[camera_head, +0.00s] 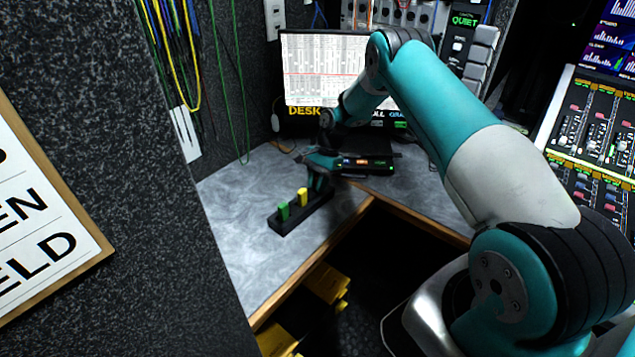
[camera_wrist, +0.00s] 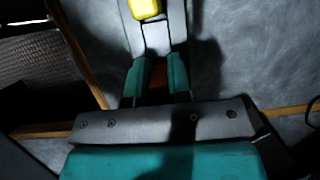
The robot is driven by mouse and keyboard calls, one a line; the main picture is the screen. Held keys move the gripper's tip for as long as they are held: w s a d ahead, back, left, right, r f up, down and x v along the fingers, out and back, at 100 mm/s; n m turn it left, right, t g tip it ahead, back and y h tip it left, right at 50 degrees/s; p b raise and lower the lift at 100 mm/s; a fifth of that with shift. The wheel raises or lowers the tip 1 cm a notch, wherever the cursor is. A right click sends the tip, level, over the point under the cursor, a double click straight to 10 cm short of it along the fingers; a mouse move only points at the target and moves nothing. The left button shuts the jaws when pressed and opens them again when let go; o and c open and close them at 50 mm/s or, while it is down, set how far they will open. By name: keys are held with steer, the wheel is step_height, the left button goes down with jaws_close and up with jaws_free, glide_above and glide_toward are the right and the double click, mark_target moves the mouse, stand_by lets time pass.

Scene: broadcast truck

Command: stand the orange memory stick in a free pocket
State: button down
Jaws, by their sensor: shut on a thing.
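A dark pocketed rack (camera_head: 304,213) stands on the grey desk. A green stick (camera_head: 283,210) and a yellow stick (camera_head: 302,196) stand upright in it, green at the near left end. My gripper (camera_head: 319,184) points down over the rack's far right end, past the yellow stick. In the wrist view, the teal fingers (camera_wrist: 157,72) are shut on the orange memory stick (camera_wrist: 158,82), a dim orange patch between them. The rack (camera_wrist: 156,40) and yellow stick (camera_wrist: 145,8) lie beyond the fingers. Whether the orange stick's lower end is inside a pocket is hidden.
The desk (camera_head: 237,215) is clear left of the rack. Its wooden front edge (camera_head: 318,257) runs close by, with a dark gap below. A black device with lights (camera_head: 367,165) and a monitor (camera_head: 325,70) stand behind my gripper.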

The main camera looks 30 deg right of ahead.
steer(key=c, duration=1)
jaws_free()
steer(key=v, duration=1.7)
steer(key=shift+d+r, duration=0.1)
steer(key=shift+r, duration=0.05)
